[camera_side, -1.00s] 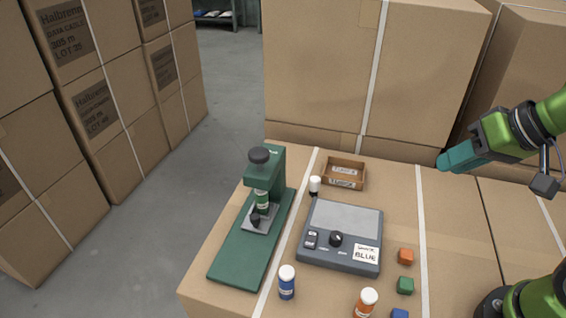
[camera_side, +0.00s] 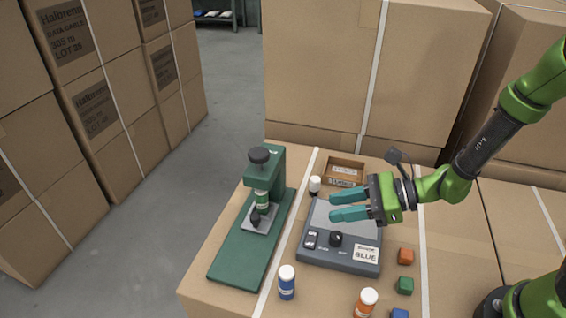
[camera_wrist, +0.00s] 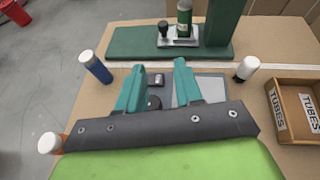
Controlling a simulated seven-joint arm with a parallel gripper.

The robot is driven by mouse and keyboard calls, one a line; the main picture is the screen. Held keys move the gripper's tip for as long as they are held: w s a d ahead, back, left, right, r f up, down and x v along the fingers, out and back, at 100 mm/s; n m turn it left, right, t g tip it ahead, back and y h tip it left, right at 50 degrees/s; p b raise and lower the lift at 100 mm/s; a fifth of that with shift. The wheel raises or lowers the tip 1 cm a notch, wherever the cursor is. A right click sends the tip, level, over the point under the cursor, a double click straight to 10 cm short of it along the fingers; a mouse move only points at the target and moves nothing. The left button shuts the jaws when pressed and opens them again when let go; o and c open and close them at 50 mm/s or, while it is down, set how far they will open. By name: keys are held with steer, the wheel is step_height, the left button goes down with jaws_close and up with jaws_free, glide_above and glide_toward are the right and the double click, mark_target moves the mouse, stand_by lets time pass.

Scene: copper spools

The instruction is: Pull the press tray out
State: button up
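The green press (camera_side: 266,168) stands on a long green base (camera_side: 237,255) at the left of the box top.
The grey device (camera_side: 345,260) has a dial, a switch and a label reading BLUE. A blue tube (camera_side: 287,283), an orange tube (camera_side: 366,303) and a white-capped dark tube (camera_side: 315,186) stand nearby. A brown TUBES box (camera_side: 345,164) is behind. Coloured cubes (camera_side: 405,285) lie right.

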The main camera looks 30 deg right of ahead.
mark_target(267, 227)
steer(key=shift+w+r, duration=0.1)
steer(key=shift+w, duration=0.2)
steer(key=x, duration=1.6)
steer(key=shift+w+a, duration=0.2)
steer(key=shift+w, duration=0.05)
steer(key=shift+r, duration=0.1)
steer(key=shift+c, duration=0.4)
jaws_close()
